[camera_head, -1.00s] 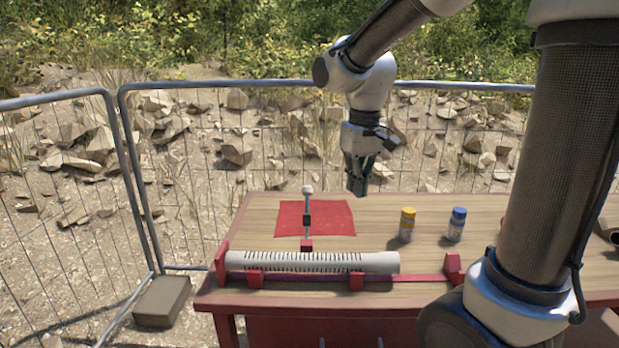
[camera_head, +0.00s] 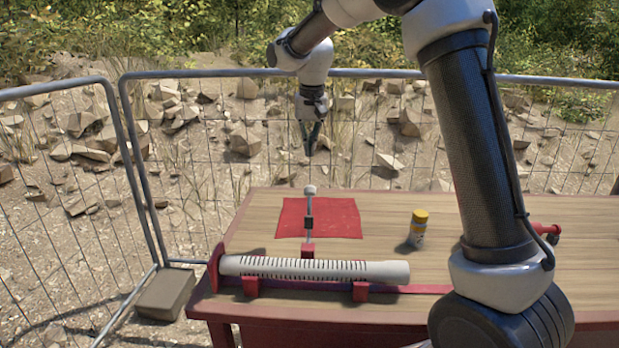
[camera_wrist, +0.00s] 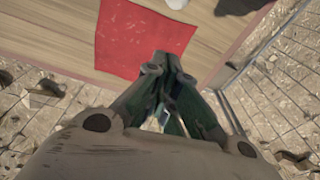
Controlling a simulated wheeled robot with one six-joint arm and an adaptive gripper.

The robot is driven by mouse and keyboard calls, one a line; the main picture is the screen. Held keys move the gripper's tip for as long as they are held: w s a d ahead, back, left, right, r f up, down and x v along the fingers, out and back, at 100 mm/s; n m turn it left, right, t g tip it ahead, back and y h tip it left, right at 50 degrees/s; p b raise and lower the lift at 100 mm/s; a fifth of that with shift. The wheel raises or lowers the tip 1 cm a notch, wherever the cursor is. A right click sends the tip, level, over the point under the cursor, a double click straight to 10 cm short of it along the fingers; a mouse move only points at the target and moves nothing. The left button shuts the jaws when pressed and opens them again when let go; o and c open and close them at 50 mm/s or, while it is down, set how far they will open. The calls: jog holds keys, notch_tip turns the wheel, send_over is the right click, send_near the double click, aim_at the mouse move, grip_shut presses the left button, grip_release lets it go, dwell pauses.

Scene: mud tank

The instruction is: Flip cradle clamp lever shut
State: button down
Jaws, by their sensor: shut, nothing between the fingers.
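The clamp lever (camera_head: 309,213) stands upright at the back of the cradle, with a pale round knob on top and a dark collar on its rod. Its red base block (camera_head: 307,250) sits just behind the slotted white pipe (camera_head: 318,269), which lies along the red cradle (camera_head: 252,286). My gripper (camera_head: 308,154) hangs in the air above and beyond the table's back edge, higher than the lever knob and apart from it. It points down and is shut and empty. In the wrist view my gripper (camera_wrist: 168,100) shows near the red cloth; the lever cannot be made out there.
A red cloth (camera_head: 340,215) lies flat behind the pipe and also shows in the wrist view (camera_wrist: 140,40). A yellow-capped bottle (camera_head: 418,230) stands to the right on the wooden table (camera_head: 385,205). A wire fence (camera_head: 200,150) runs behind the table.

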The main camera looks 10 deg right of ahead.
notch_tip(320, 180, down, 9)
jog(key=s, duration=0.2)
jog(key=shift+s+a, duration=0.4)
dwell(0.4)
